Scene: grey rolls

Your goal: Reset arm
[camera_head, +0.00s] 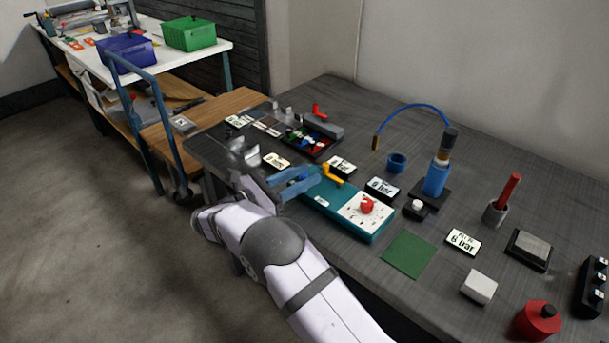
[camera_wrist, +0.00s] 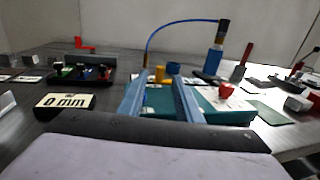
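My gripper (camera_head: 297,180) is above the left part of the grey workbench (camera_head: 335,105), next to a teal device (camera_head: 340,206) with a white dial face and red knob (camera_head: 367,204). In the wrist view my gripper's two blue fingers (camera_wrist: 157,84) stand apart with a gap between them. Nothing is held in the gap; the teal device (camera_wrist: 212,108) shows behind and to the right of the fingers. My white arm reaches up from the bottom of the head view. Part of the teal device is hidden behind the fingers in the head view.
A black tray of coloured parts (camera_head: 310,141) and a "0 mm" label block (camera_wrist: 65,101) lie to the left.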

